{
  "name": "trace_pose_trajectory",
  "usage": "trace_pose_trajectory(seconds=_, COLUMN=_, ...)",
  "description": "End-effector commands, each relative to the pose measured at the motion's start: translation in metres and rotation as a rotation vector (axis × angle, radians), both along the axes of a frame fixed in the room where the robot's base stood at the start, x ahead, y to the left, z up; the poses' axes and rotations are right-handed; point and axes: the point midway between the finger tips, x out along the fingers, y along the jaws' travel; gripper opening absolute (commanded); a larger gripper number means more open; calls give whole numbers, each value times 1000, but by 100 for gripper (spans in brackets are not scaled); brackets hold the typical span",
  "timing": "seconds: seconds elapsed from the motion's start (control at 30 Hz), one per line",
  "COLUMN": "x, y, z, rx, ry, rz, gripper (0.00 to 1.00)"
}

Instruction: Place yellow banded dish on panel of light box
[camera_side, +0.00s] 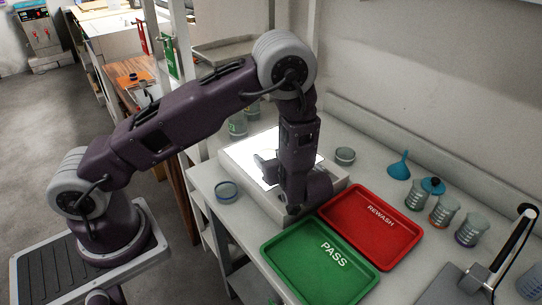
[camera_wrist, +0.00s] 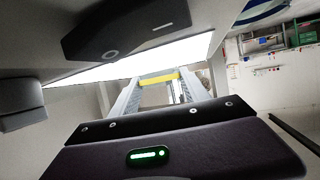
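The yellow banded dish (camera_wrist: 158,77) shows in the wrist view as a yellow strip spanning the gap between the fingertips of my gripper (camera_wrist: 160,84). The fingers appear shut on it from both sides. The light box (camera_side: 237,163) stands on the bench in the side view, its panel glowing white. The bright panel (camera_wrist: 130,64) also shows in the wrist view, beyond the fingers. In the side view my wrist is low over the right part of the light box; my arm hides the fingertips and the dish. I cannot tell whether the dish touches the panel.
A green PASS tray (camera_side: 290,283) and a red REWASH tray (camera_side: 398,258) lie in front and to the right. A blue funnel (camera_side: 399,168) and several jars stand at right.

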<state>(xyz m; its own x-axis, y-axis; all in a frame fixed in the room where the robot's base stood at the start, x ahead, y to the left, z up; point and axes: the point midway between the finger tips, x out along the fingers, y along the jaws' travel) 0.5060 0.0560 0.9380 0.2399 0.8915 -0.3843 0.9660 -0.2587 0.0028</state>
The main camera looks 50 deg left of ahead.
Motion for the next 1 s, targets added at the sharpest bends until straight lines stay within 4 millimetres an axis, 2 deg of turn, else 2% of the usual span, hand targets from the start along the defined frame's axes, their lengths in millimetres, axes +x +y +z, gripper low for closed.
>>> trace_pose_trajectory(seconds=0.03, x=0, y=0, z=0, rx=0, ry=0, rz=0, gripper=66)
trace_pose_trajectory(seconds=0.1, x=0, y=0, z=0, rx=0, ry=0, rz=0, gripper=74)
trace_pose_trajectory(seconds=0.43, x=0, y=-2, z=4, rx=-1, ry=0, rz=-2, gripper=74)
trace_pose_trajectory(seconds=0.8, x=-22, y=-85, z=39, rx=-3, ry=0, rz=-4, gripper=74)
trace_pose_trajectory(seconds=1.0, x=-28, y=-106, z=48, rx=-1, ry=2, rz=-2, gripper=74)
